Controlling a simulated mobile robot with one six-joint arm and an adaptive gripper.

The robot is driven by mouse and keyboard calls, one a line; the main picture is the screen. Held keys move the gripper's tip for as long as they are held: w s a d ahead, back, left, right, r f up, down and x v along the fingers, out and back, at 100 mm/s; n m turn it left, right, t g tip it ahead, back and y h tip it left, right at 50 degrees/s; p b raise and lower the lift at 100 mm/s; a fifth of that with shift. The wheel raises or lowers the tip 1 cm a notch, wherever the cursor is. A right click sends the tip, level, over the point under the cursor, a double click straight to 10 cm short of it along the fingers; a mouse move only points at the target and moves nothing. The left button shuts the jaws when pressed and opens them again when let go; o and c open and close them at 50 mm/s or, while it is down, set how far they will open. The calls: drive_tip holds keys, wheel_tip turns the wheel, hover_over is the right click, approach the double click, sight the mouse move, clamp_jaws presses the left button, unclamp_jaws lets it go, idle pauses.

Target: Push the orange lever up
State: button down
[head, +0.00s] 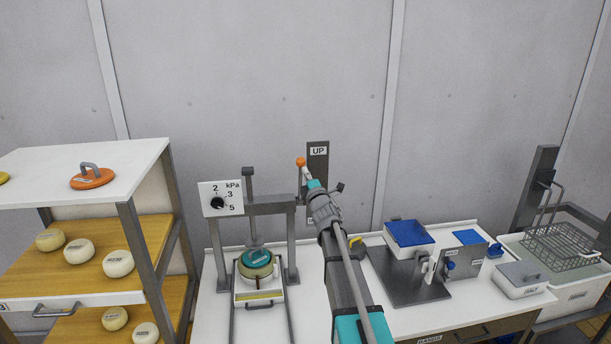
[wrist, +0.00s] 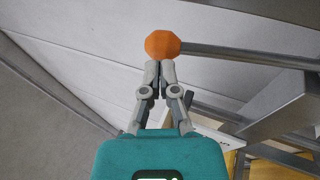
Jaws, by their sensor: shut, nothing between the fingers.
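The lever's orange knob (head: 300,161) is in the middle of the head view, in front of a dark upright plate marked UP (head: 318,151). In the wrist view the orange knob (wrist: 162,44) sits at the end of a grey lever rod (wrist: 250,57) that runs off to the right. My gripper (head: 306,173) is shut and empty, its tips just below the knob. In the wrist view my gripper (wrist: 159,66) has its fingertips together right at the knob's lower edge. I cannot tell whether they touch it. My arm hides the lower part of the plate.
A press frame (head: 270,206) with a gauge (head: 220,198) stands left of my gripper, with a teal-topped cheese mould (head: 255,262) under it. A shelf (head: 80,170) with cheeses is farther left. A blue tray (head: 409,232) stands to the right.

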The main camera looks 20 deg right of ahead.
sight(303, 163)
drive_tip(key=shift+p+x, duration=0.45)
drive_tip(key=shift+x, duration=0.75)
drive_tip(key=shift+d+r, duration=0.15)
drive_tip(key=shift+r, duration=0.2)
drive_tip(key=shift+w+r, duration=0.1)
